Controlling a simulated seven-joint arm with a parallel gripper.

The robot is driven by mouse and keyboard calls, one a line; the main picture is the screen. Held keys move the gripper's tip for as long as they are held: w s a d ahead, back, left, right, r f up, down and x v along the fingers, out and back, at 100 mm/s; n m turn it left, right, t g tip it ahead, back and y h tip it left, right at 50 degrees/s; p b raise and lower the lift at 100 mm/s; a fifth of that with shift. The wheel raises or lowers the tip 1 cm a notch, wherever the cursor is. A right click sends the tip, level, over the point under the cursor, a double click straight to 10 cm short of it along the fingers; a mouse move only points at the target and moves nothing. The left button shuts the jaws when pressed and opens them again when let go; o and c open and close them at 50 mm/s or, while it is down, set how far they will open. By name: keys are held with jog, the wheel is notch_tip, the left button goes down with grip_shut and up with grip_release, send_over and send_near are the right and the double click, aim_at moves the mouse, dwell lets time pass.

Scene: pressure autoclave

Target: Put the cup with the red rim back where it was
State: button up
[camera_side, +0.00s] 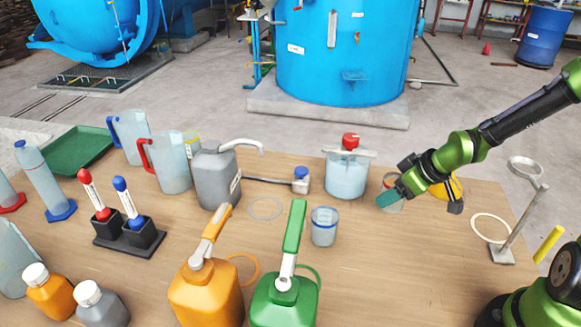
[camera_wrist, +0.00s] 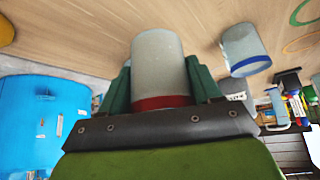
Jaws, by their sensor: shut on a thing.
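The cup with the red rim (camera_wrist: 160,72) is a clear, whitish cup between the two green fingers of my gripper (camera_wrist: 158,80), which is shut on it. In the side view the same cup (camera_side: 394,205) is at the right part of the table, partly hidden by my gripper (camera_side: 389,196). The cup looks upright there. I cannot tell whether its base touches the table. A similar cup with a blue rim (camera_side: 324,228) stands to the left, apart from it; it also shows in the wrist view (camera_wrist: 245,52).
A clear, red-capped jar (camera_side: 346,178) stands close left of the held cup. A yellow object (camera_side: 457,187) is partly hidden behind my gripper. A ring stand (camera_side: 518,222) and a pale ring (camera_side: 490,228) are at right. Another pale ring (camera_side: 266,199) lies left. The front right table is clear.

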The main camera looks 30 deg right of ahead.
aim_at(399, 202)
jog(key=shift+w+a+f+n+y, duration=0.1)
jog(key=shift+a+f+n+y, duration=0.1)
jog(key=shift+a+n, duration=0.25)
jog(key=shift+w+a+f+n+y, duration=0.1)
jog(key=shift+a+f+n+y, duration=0.1)
jog(key=shift+a+n, duration=0.25)
jog(key=shift+a+f, duration=0.25)
jog(key=shift+f, duration=0.6)
jog(key=shift+d+f, duration=0.15)
jog(key=shift+f, duration=1.5)
jog(key=shift+s+f, duration=0.1)
jog(key=o, duration=1.2)
jog(key=shift+v, duration=2.05)
